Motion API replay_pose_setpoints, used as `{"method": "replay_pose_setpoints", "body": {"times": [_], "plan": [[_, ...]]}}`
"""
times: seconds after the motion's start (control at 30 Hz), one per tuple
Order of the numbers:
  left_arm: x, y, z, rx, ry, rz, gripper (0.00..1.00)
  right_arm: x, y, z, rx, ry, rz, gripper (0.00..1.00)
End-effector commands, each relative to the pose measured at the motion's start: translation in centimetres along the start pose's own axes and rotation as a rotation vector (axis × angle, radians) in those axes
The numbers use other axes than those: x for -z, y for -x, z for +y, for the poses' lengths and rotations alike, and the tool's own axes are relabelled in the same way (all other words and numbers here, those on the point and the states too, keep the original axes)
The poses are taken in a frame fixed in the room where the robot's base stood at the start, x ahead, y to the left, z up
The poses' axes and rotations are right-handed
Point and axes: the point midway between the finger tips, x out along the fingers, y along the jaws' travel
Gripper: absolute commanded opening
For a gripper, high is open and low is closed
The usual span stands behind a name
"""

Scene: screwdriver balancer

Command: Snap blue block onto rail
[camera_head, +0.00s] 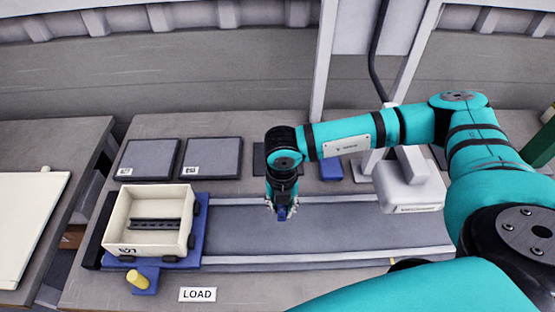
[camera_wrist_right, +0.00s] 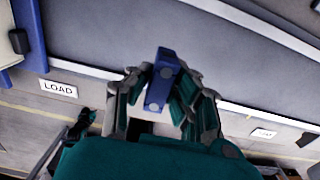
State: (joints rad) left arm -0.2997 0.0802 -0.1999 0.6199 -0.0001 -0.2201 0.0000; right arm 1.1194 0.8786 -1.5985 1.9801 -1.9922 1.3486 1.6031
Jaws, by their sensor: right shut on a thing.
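My right gripper (camera_head: 282,208) is shut on a small blue block (camera_head: 282,214) and holds it over the grey conveyor. In the right wrist view the blue block (camera_wrist_right: 160,82) sits upright between the fingers of my right gripper (camera_wrist_right: 160,95). The block is to the right of the bin and apart from the rail. My left gripper is not in view.
The grey conveyor (camera_head: 340,230) is clear right of the bin. A yellow knob (camera_head: 137,279) on a blue base and a LOAD label (camera_head: 197,294) are in front. Dark flat pads (camera_head: 212,158) lie behind. A white device (camera_head: 410,188) stands at right.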

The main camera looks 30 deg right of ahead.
Motion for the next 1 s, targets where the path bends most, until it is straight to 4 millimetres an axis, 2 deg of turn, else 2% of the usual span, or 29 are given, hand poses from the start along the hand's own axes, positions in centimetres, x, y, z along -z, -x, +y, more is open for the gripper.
{"method": "replay_pose_setpoints", "body": {"times": [0.73,0.83,1.0], "plan": [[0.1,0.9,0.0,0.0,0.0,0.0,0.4,11.1,2.4,0.0,-0.001,0.005,0.003,0.0],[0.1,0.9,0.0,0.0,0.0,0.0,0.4,12.2,2.7,0.1,-0.001,0.004,0.001,0.0],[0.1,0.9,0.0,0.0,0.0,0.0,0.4,12.8,2.8,0.0,0.0,0.0,0.0,0.0]]}}
